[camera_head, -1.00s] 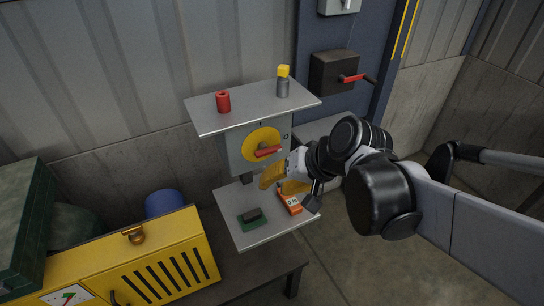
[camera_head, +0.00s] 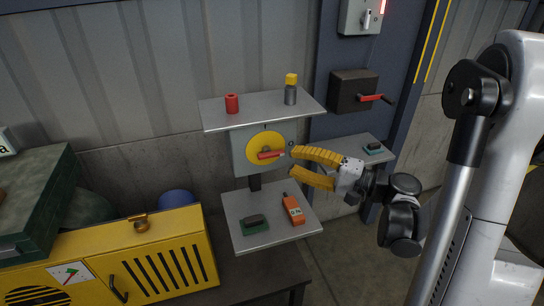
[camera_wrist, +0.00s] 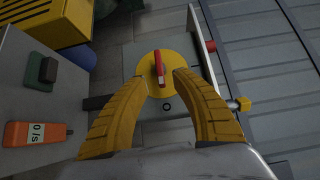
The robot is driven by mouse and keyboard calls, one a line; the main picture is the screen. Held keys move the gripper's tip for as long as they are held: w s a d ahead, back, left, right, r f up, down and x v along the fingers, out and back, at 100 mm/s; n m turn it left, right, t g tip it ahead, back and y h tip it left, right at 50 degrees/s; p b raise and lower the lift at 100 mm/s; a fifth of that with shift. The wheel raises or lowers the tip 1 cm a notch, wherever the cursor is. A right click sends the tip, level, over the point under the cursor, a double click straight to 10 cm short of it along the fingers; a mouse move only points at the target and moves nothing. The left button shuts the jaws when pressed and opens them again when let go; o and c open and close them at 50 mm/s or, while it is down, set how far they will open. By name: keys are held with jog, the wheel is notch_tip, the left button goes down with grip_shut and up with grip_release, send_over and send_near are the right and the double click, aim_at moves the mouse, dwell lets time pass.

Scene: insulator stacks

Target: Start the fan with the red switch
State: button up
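The red switch handle (camera_head: 270,155) sits on a round yellow plate (camera_head: 256,142) on a grey box under the upper shelf. It points right, roughly level, in the head view. My gripper (camera_head: 291,162) has yellow fingers and is open and empty, just right of the handle's end. In the wrist view the red handle (camera_wrist: 159,68) stands ahead between the two fingertips (camera_wrist: 158,76), and an "O" mark shows on the box near its end. I cannot tell whether a finger touches the handle. No fan is clearly visible.
The upper shelf (camera_head: 260,112) holds a red cylinder (camera_head: 232,104) and a yellow-topped grey piece (camera_head: 290,88). The lower shelf (camera_head: 238,207) holds an orange meter (camera_head: 292,209) and a green block (camera_head: 254,224). A dark box with another red handle (camera_head: 372,97) hangs right. A yellow cabinet (camera_head: 130,265) stands front left.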

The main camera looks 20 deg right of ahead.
aim_at(277, 156)
jog(key=b+x, duration=0.1)
jog(key=x, duration=0.5)
jog(key=shift+w+a, duration=0.2)
jog(key=shift+w, duration=0.05)
grip_shut()
